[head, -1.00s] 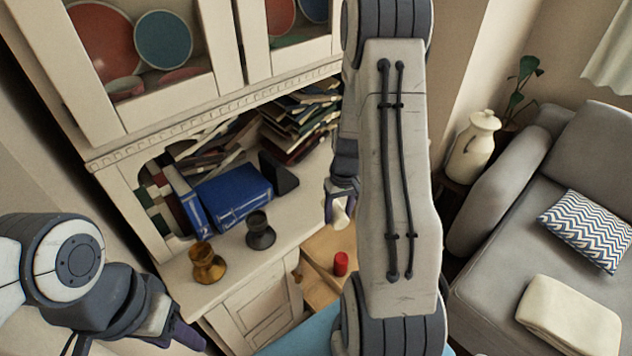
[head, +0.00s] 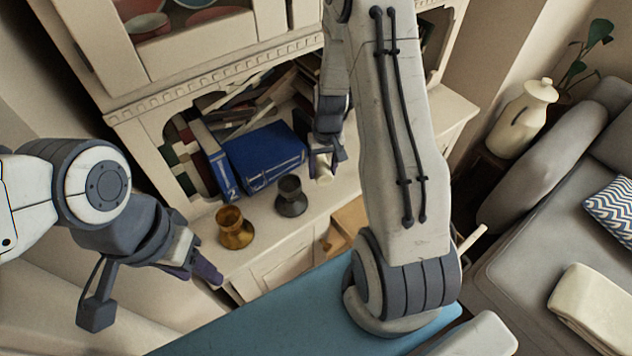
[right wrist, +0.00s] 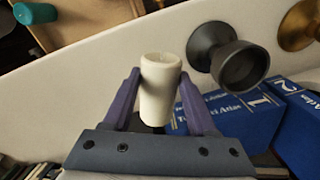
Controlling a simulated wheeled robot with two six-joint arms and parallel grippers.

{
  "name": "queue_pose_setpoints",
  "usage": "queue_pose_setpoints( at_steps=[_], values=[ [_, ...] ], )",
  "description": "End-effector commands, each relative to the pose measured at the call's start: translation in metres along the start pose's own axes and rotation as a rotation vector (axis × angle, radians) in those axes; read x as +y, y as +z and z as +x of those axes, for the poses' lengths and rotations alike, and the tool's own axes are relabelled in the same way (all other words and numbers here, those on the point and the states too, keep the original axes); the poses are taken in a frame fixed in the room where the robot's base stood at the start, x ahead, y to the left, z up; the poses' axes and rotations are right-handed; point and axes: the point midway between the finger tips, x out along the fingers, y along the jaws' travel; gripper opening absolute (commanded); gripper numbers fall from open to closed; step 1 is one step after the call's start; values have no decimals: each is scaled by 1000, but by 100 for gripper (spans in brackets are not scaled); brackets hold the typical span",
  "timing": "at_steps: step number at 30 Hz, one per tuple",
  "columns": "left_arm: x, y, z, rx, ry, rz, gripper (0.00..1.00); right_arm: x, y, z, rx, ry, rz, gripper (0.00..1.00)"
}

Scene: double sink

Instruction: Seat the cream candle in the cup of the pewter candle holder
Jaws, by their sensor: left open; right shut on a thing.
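The cream candle (right wrist: 160,95) is held upright-looking between the purple fingers of my right gripper (right wrist: 158,82) in the right wrist view. In the head view, my right gripper (head: 326,162) holds the candle (head: 324,168) just right of the pewter candle holder (head: 291,196). The dark pewter holder stands on the cabinet counter, apart from the candle. Its empty cup shows in the right wrist view (right wrist: 225,55), to the right of the candle. My left gripper (head: 195,268) is open and empty in front of the counter, at lower left.
A brass holder (head: 234,229) stands left of the pewter one. Blue atlas books (head: 264,157) stand behind both. A partly open drawer (head: 348,222) is below the counter's front edge. A teal object (right wrist: 35,13) shows in the wrist view's corner.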

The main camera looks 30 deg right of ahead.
Motion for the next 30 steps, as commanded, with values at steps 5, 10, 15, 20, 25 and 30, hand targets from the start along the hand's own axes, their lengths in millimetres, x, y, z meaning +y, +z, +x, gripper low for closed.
queue_pose_setpoints(
  at_steps=[5, 10, 15, 20, 25, 30],
  values=[
    [-1, 0, 8, 0, 0, 0, 50, -19, -8, 14, 0, 0, -2, 0],
    [-1, 1, 17, 0, 0, 0, 50, -22, -8, 25, 0, 0, -2, 0],
    [-3, 2, 39, 0, 0, 0, 50, -20, -8, 50, 0, 0, -2, 0],
    [-3, 2, 43, 0, 0, 0, 50, -19, -8, 55, 0, 0, -1, 0],
    [-3, 2, 41, 0, 0, 0, 50, -19, -8, 54, 0, 0, -2, 0],
    [-3, 2, 44, 0, 0, 0, 50, -19, -8, 57, 0, 0, -2, 66]
  ],
)
